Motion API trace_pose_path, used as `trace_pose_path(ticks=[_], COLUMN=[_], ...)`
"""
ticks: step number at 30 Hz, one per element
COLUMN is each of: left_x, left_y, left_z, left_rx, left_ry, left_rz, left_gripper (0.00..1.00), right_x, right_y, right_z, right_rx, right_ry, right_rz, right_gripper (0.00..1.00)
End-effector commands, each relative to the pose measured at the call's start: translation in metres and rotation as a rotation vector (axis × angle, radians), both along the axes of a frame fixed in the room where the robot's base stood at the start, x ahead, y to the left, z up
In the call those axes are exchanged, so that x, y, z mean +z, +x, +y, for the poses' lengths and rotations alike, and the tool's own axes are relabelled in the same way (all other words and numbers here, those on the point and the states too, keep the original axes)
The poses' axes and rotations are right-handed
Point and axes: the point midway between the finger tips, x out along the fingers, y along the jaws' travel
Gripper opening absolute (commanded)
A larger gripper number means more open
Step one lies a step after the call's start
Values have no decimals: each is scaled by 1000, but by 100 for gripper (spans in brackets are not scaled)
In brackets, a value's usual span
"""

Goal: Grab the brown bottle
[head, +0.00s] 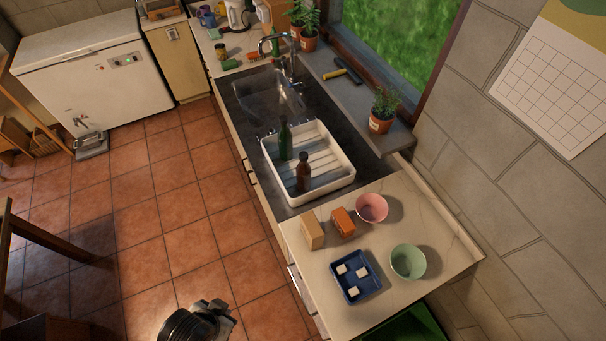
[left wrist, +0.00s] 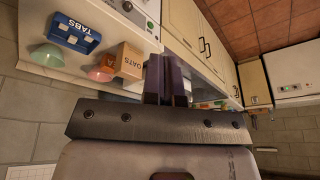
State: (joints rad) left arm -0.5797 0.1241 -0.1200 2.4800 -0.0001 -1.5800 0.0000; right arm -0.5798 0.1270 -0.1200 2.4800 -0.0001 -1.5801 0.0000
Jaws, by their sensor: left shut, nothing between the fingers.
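The brown bottle (head: 303,172) stands upright in a white draining tray (head: 342,182) by the sink. A green bottle (head: 285,142) stands just behind it in the same tray. My left gripper (head: 222,316) is low in the head view, over the floor in front of the counter and well away from the bottle. In the left wrist view its dark fingers (left wrist: 166,80) are together, with nothing held. The brown bottle cannot be made out in the left wrist view. My right gripper is not in view.
On the near counter are a tan oats box (head: 312,231), an orange block (head: 343,222), a pink bowl (head: 372,208), a green bowl (head: 408,261) and a blue tabs tray (head: 373,285). The tap (head: 282,50) rises beyond the tray. A potted plant (head: 381,121) stands on the sill.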

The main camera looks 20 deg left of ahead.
Motion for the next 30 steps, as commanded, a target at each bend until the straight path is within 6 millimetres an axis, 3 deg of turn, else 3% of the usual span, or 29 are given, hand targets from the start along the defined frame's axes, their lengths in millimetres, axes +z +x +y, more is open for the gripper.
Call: trace_pose_path(ticks=[3, 22, 30], left_x=[0, 0, 0], left_y=[0, 0, 3], left_z=[1, -3, -1], left_rx=[-2, 6, 1], left_ry=[3, -9, -3], left_rz=[1, 0, -7], left_gripper=[3, 63, 64], right_x=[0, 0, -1], right_y=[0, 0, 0], right_z=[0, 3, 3], right_rx=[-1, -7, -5], right_ry=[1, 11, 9], right_rz=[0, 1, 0], right_gripper=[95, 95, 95])
